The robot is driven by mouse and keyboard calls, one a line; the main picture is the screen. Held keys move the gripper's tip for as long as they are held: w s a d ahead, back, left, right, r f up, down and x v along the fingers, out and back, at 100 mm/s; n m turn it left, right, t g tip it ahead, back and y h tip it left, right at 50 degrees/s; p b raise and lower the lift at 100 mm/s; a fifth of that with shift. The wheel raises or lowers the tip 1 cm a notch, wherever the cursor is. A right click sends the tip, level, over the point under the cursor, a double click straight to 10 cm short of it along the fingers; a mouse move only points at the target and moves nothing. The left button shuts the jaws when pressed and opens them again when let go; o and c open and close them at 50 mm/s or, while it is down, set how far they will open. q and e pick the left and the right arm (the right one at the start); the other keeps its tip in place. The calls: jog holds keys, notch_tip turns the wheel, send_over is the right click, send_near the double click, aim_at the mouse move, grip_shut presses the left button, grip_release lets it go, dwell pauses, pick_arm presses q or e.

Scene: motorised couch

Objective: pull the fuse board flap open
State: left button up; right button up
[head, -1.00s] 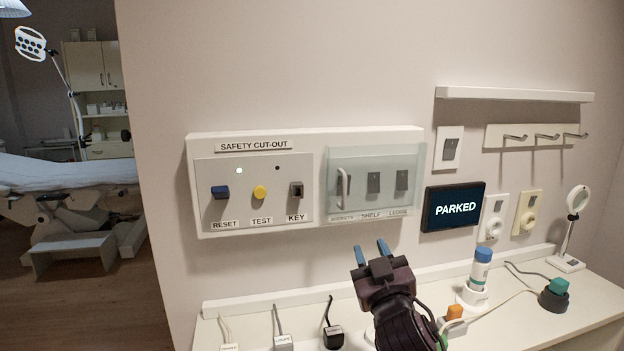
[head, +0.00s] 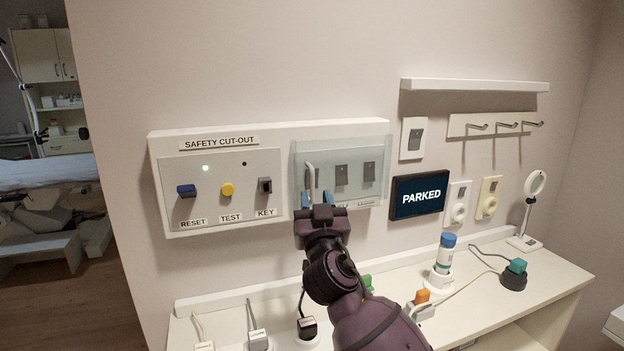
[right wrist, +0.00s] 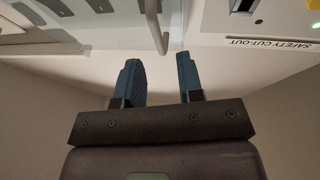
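The fuse board flap (head: 355,157) is a clear, greenish panel over the right part of the white safety cut-out board, and it looks closed. Several grey switches show through it. Its pale upright bar handle (head: 310,178) is near its left edge. My right gripper (head: 317,199) is open with blue fingertips just below the handle, hiding the handle's lower end. My left gripper is not in view.
The board's left part holds a blue reset switch (head: 187,191), a yellow test button (head: 227,189) and a key switch (head: 265,187). A PARKED screen (head: 419,195) is right of the flap. Below, a white counter (head: 480,290) carries plugs and a blue-capped bottle (head: 445,253).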

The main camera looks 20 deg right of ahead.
aim_at(313, 184)
jog(key=shift+p+x, duration=0.5)
jog(key=shift+x, duration=2.35)
grip_shut()
